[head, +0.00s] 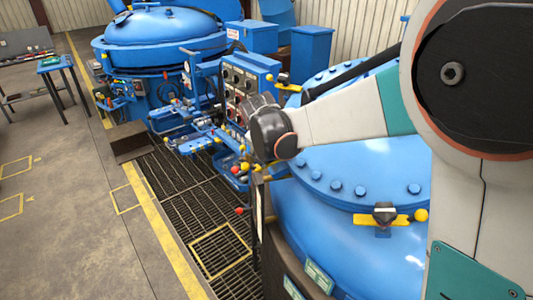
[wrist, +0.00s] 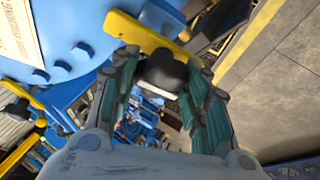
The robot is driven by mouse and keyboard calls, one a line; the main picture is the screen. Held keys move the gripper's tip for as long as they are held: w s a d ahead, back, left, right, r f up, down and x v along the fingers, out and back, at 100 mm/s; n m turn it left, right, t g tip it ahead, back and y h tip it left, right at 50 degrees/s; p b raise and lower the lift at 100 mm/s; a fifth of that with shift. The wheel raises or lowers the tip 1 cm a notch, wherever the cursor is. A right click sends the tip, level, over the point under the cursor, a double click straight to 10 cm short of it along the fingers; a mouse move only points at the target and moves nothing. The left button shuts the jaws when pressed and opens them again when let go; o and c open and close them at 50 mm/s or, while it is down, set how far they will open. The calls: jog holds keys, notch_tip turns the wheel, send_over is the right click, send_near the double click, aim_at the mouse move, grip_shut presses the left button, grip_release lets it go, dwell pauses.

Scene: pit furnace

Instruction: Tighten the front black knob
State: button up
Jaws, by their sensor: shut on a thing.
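In the wrist view, a black knob (wrist: 166,72) sits at a yellow clamp bar (wrist: 150,38) on the rim of a blue lid (wrist: 60,30). My gripper (wrist: 168,64) has its ribbed fingers on both sides of this knob and is shut on it. In the head view, the fingers and the held knob are hidden by my arm. Another black knob (head: 384,210) stands on a yellow bar with a ball end at the near edge of the blue lid (head: 360,165). A further black knob (head: 283,79) is at the lid's far side.
A blue control panel (head: 240,85) with dials stands behind my wrist. A second blue furnace (head: 155,40) is at the back left. Floor grating (head: 190,195) and open concrete (head: 60,200) lie to the left, with a workbench beyond.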

dwell(0.3)
jog(key=o, duration=1.1)
jog(key=shift+c, duration=0.2)
jog(key=shift+r, duration=0.1)
notch_tip(320, 180, up, 10)
jog(key=shift+f, duration=0.1)
